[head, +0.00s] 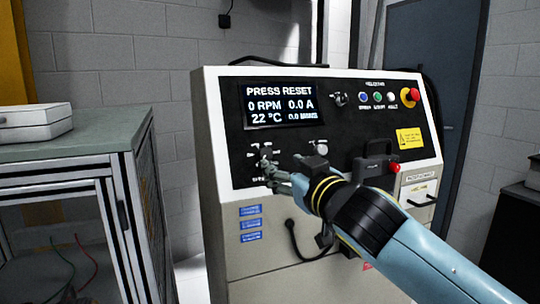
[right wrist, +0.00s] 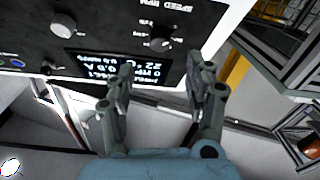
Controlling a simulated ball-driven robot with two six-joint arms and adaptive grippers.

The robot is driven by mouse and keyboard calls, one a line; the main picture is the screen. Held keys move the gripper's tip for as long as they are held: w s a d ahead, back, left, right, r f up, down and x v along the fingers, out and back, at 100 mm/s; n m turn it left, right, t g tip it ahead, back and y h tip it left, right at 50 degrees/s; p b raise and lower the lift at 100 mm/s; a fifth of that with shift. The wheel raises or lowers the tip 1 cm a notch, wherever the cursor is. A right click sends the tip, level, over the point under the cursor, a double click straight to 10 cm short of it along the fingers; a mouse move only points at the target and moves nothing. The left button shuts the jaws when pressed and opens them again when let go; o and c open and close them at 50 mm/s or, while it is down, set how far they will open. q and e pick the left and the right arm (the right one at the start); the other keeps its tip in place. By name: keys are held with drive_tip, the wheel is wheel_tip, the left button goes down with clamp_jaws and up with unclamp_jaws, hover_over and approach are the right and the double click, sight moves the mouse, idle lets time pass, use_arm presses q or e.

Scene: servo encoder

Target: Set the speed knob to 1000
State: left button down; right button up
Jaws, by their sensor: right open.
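The speed knob (head: 265,152) sits at the lower left of the machine's black panel, partly hidden by my right gripper (head: 278,166) in the head view. In the right wrist view the knob (right wrist: 160,45) shows just beyond my fingertips, near an upside-down "SPEED RPM" label (right wrist: 182,7). My right gripper (right wrist: 158,85) is open and empty, with its fingers spread to either side of the knob's line; I cannot tell whether they touch it. The display (head: 284,104) reads "PRESS RESET", 0 RPM, 0.0 A and 22 °C. My left gripper is not in view.
A second knob (head: 320,148) is to the right of the speed knob. Buttons (head: 377,98) and a red emergency stop (head: 410,96) are at the upper right. A black handle (head: 376,166) juts out at the lower right. A frame table (head: 75,150) stands on the left.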

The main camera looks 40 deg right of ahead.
sight(267, 156)
drive_tip(key=w, duration=0.3)
drive_tip(key=w+d+p, duration=0.1)
drive_tip(key=w, duration=0.2)
drive_tip(key=shift+w+d, duration=0.2)
drive_tip(key=shift+w+d+p, duration=0.1)
drive_tip(key=shift+w+p, duration=0.2)
drive_tip(key=shift+w, duration=0.35)
drive_tip(key=shift+f, duration=0.1)
clamp_jaws()
